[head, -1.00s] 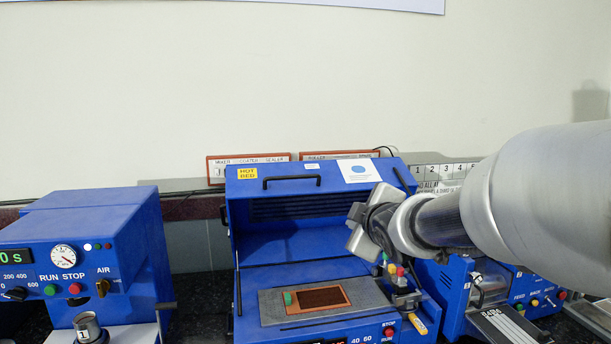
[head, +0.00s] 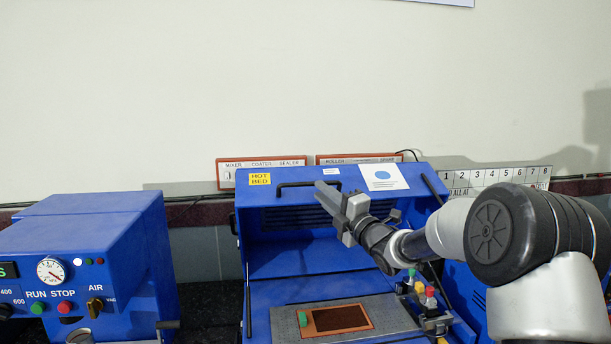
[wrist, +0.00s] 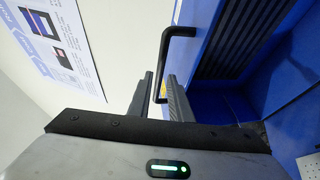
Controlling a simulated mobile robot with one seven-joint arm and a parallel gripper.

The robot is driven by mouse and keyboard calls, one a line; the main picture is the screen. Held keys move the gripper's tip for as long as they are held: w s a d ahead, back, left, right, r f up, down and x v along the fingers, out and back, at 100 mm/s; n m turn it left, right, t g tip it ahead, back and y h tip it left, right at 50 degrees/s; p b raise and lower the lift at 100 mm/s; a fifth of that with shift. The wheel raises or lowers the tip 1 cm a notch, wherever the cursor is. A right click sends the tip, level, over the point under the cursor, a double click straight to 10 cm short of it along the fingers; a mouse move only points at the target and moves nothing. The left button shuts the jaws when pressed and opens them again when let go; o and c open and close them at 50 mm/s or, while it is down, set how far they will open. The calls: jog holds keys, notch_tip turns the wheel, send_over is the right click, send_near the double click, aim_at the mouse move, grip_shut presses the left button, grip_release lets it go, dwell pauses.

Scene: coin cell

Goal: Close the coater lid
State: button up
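The coater is the blue machine in the middle of the head view. Its blue lid (head: 400,201) stands raised, with a black bar handle (head: 295,185) near its top edge and a yellow HOT BED label. The grey bed (head: 286,322) with a brown-framed dark sheet (head: 337,318) lies exposed below. My gripper (head: 322,190) is in front of the lid, at the right end of the handle. In the wrist view the handle (wrist: 166,60) reaches down between the two fingers (wrist: 158,97), which stand apart on either side of it. I cannot tell whether they touch it.
A blue machine (head: 90,235) with a gauge and RUN/STOP buttons stands at the left. Small coloured pieces (head: 420,288) sit at the bed's right edge. Wall signs (head: 262,162) hang behind. In the wrist view a poster (wrist: 55,40) is on the wall.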

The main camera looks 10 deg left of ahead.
aim_at(305, 190)
jog(key=p+x, duration=0.2)
jog(key=x, duration=0.7)
jog(key=shift+w+a+r, duration=0.1)
jog(key=shift+w+a, duration=0.05)
jog(key=shift+w, duration=0.05)
grip_shut()
